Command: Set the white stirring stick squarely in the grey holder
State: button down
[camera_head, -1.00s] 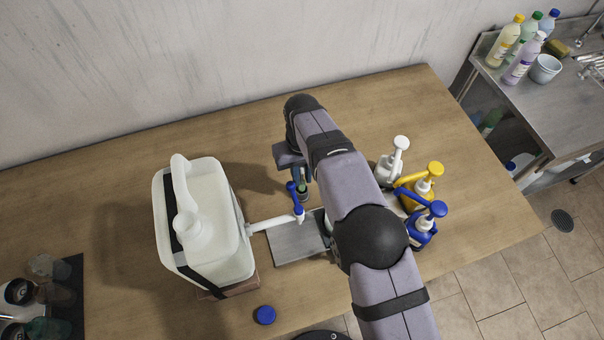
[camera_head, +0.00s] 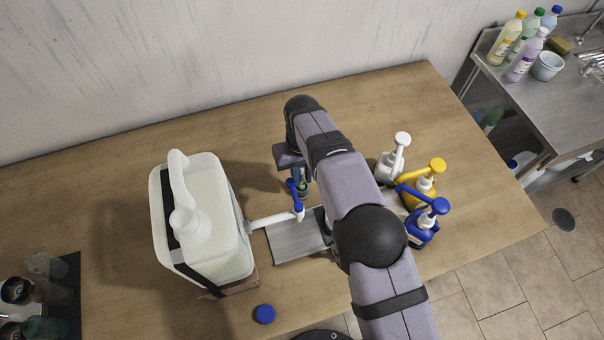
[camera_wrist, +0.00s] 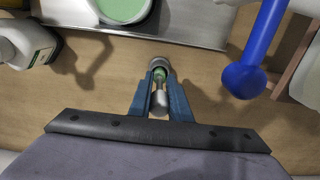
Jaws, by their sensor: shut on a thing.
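In the wrist view, my gripper (camera_wrist: 158,98) has its two blue fingers closed on the pale stirring stick (camera_wrist: 158,103), its end showing grey between them. The stick's far part runs to the small round grey holder (camera_wrist: 158,63), whose inside looks green. Whether the stick is square or fully down in it I cannot tell. In the head view, my gripper (camera_head: 301,174) is over the wooden table behind the blue tap, and my arm hides most of the stick and holder.
A white jug (camera_head: 215,230) with a blue-handled tap (camera_head: 295,198) stands at left by a metal plate (camera_head: 295,238). In the wrist view, a cup of green liquid (camera_wrist: 122,9) is on the plate. Pump bottles (camera_head: 420,228) stand right of my arm. A blue cap (camera_head: 264,314) lies in front.

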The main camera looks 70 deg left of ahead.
jog(key=shift+f+b, duration=0.5)
jog(key=shift+f, duration=0.2)
jog(key=shift+f, duration=0.15)
jog(key=c, duration=1.2)
grip_release()
jog(key=shift+r+p, duration=2.05)
jog(key=shift+r, duration=1.75)
